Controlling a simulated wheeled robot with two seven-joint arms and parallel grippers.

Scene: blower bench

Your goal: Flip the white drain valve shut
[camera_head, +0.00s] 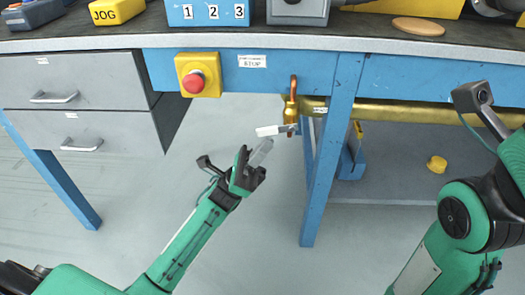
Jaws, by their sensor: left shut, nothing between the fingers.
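The white drain valve lever (271,131) sticks out level to the left from a brass valve body (291,110). The valve hangs under the bench front, below a copper elbow and at the left end of a brass pipe. My left gripper (264,148) is shut and empty. Its grey fingertips point up and right, just below the white lever in the picture. I cannot tell whether they touch it. My right arm shows at the right edge, but its gripper fingers are not in view.
A blue bench leg (330,150) stands right of the valve. A red stop button on a yellow box (198,75) is mounted on the bench front at left. Grey drawers (75,130) stand further left.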

